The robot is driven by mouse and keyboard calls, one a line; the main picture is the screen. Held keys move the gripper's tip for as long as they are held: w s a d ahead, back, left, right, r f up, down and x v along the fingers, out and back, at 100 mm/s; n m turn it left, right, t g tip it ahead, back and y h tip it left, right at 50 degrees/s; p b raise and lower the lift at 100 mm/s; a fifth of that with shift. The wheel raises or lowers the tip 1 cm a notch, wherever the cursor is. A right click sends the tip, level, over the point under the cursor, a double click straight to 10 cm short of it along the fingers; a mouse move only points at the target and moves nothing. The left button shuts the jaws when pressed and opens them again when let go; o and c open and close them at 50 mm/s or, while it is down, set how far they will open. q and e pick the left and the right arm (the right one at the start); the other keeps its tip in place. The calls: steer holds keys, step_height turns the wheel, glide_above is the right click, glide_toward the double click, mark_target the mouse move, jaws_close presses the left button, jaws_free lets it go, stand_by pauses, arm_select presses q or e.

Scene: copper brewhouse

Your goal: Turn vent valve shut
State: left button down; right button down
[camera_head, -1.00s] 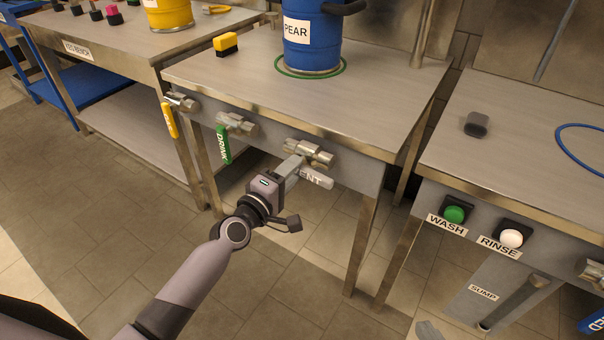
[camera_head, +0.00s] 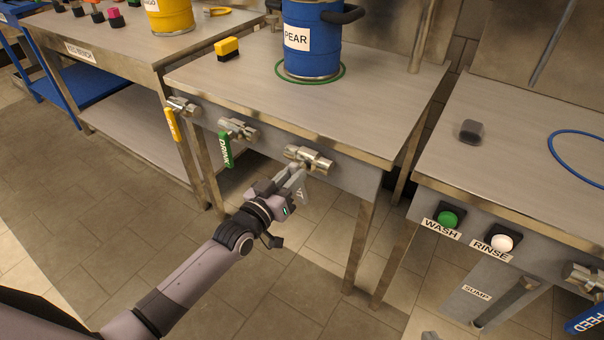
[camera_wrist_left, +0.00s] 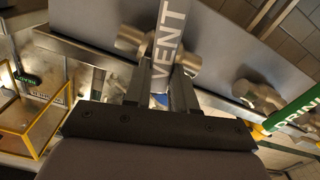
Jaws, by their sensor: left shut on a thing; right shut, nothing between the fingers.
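The vent valve (camera_head: 308,158) is a metal body on the front panel of the middle bench. Its grey lever, marked VENT in the left wrist view (camera_wrist_left: 169,35), points down and towards me in the head view, partly hidden by my gripper. My left gripper (camera_head: 290,185) is shut on the vent lever, just below the valve body. In the left wrist view the two dark fingers (camera_wrist_left: 160,90) stand on either side of the lever. Only a small grey tip, seemingly my right gripper (camera_head: 429,336), shows at the bottom edge, away from the valve.
A green DRINK lever (camera_head: 225,150) and a yellow lever (camera_head: 172,124) hang to the left. A blue PEAR keg (camera_head: 312,45) and a yellow-black block (camera_head: 227,48) stand on the bench. WASH (camera_head: 448,219) and RINSE (camera_head: 502,242) buttons are at right.

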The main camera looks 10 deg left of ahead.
arm_select(q)
steer(key=shift+r+m, duration=0.1)
steer(key=shift+m, duration=0.8)
steer(key=c, duration=1)
jaws_free()
steer(key=shift+c, duration=0.2)
arm_select(e)
steer(key=shift+s+d+f, duration=0.2)
steer(key=shift+d+f, duration=0.15)
arm_select(q)
steer(key=p+v, duration=0.4)
steer(key=v, duration=0.2)
arm_select(e)
steer(key=r, duration=0.4)
steer(key=shift+a+r, duration=0.25)
steer(key=shift+r, duration=0.05)
steer(key=shift+f, duration=0.15)
